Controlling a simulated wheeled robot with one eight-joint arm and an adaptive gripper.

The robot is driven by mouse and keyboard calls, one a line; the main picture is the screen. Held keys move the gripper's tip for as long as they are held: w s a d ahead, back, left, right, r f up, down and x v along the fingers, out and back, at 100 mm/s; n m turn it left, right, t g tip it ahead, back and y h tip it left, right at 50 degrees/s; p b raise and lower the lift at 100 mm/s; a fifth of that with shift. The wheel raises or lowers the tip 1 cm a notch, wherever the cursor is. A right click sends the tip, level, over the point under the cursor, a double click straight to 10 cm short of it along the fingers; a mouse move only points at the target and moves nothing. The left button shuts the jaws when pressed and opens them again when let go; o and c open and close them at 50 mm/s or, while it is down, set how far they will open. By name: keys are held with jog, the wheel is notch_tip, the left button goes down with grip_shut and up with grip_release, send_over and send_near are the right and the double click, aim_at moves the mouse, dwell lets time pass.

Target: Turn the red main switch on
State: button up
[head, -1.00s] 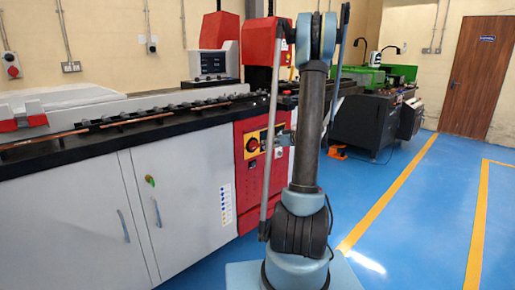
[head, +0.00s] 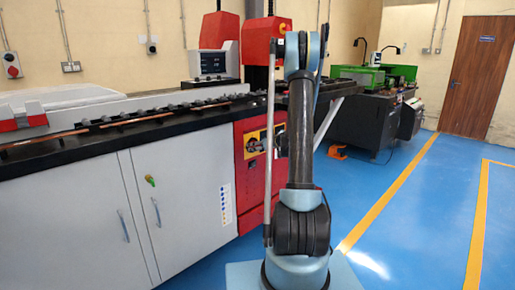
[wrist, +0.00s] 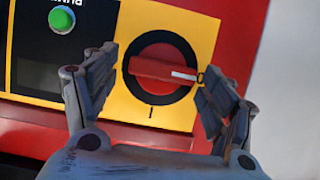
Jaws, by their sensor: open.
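The red main switch (wrist: 160,70) is a rotary knob in a black ring on a yellow plate in the wrist view. Its handle lies nearly level, and its white pointer faces right, towards a small round mark. An "I" mark is below the ring. My gripper (wrist: 168,75) is open, with one finger on each side of the knob. I cannot tell whether either finger touches it. In the head view the knob is largely hidden by the gripper in front of the yellow plate (head: 247,133).
A green button (wrist: 61,19) sits on the panel, up and left of the knob. The red cabinet (head: 245,205) adjoins a grey cabinet (head: 180,200) under the long black bench. Blue floor (head: 405,240) is clear to the right.

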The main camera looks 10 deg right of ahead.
jog(key=shift+c, duration=0.6)
jog(key=c, duration=0.9)
jog(key=shift+d, duration=0.1)
jog(key=shift+w+d+f+m+g+y, duration=0.2)
jog(key=shift+m+y, duration=1)
jog(key=shift+m, duration=1.05)
jog(key=shift+w+d+f+m+g+y, duration=0.1)
jog(key=shift+d+f+m+g+y, duration=0.15)
jog(key=shift+m+y, duration=1.45)
jog(key=shift+w+d+f+m+g+y, duration=0.2)
jog(key=shift+m+y, duration=0.5)
jog(key=shift+m, duration=2.05)
jog(key=shift+s, duration=0.1)
jog(key=o, duration=1)
jog(key=shift+a+f, duration=0.1)
